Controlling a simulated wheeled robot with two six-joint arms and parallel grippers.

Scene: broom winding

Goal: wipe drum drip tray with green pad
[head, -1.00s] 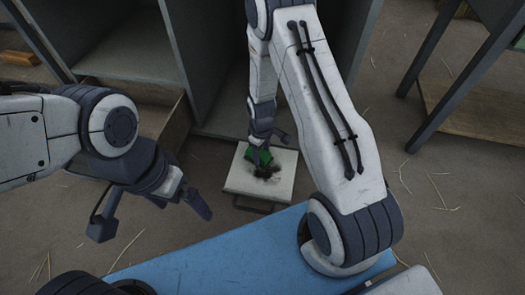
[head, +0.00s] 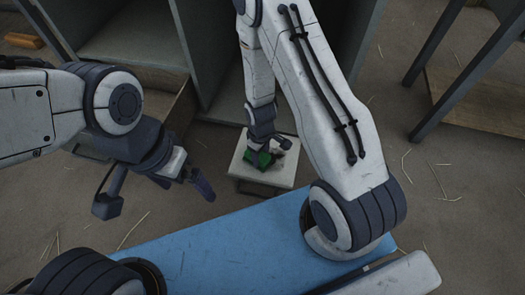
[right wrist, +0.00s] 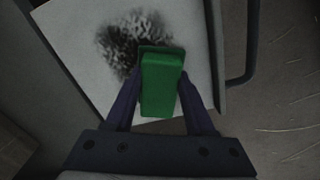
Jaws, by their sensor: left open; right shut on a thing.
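The drip tray (head: 283,178) is a pale, flat square with a dark handle on its near side, low in front of the grey cabinet. The green pad (right wrist: 161,84) is held between the fingers of my right gripper (right wrist: 160,98), over the tray. In the right wrist view a dark smudge (right wrist: 122,45) shows on the tray just beyond the pad's far end. In the head view the pad (head: 258,158) is partly hidden by the gripper. I cannot tell whether the pad touches the tray. My left gripper (head: 158,198) is open and empty, left of the tray.
A grey cabinet (head: 222,90) with open compartments stands behind the tray. A blue surface (head: 230,248) lies in front. A table with dark legs (head: 465,75) stands at the right. Straw litters the floor, and an orange-brown block (head: 22,40) lies far left.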

